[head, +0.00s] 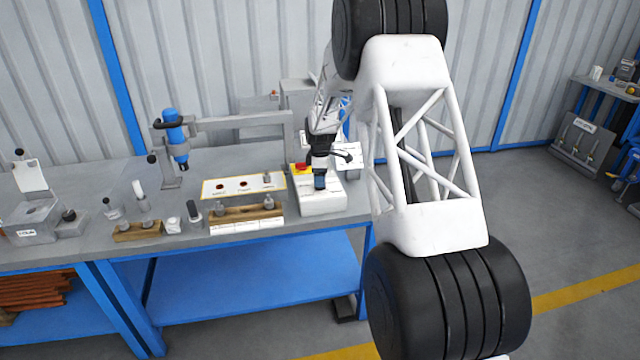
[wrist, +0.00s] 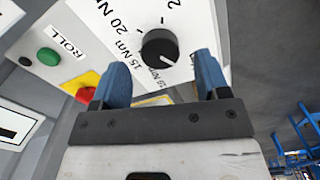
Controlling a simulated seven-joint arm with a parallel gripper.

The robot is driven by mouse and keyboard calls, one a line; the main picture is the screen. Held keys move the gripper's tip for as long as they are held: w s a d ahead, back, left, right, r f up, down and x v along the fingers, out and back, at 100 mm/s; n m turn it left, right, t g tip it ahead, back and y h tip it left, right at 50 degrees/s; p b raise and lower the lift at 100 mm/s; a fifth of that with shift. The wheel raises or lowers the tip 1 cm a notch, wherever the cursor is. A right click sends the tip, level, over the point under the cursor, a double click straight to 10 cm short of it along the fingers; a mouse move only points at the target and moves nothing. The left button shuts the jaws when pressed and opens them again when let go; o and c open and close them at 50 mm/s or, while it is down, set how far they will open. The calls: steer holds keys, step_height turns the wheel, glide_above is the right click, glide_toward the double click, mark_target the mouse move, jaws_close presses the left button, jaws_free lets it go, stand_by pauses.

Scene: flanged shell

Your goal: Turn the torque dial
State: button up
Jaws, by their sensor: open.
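The torque dial (wrist: 160,46) is a round black knob with a white pointer line on a white panel. Printed marks around it include 15 Nm and 20 Nm. The pointer is toward the lower right in the wrist view. My gripper (wrist: 158,75) has two blue fingers, apart and empty, with the dial just beyond and between their tips; I see no contact. In the head view my gripper (head: 320,182) points down over the white control box (head: 322,205), and the dial is hidden there.
A red button on a yellow base (wrist: 87,95) and a green button (wrist: 48,56) by the word ROLL are left of the dial. A wooden block with pegs (head: 240,216) stands left of the box. A blue tool (head: 174,135) hangs on a stand farther left.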

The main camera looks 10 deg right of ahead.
steer(key=shift+f, duration=1.5)
steer(key=c, duration=0.9)
steer(key=shift+c, duration=0.2)
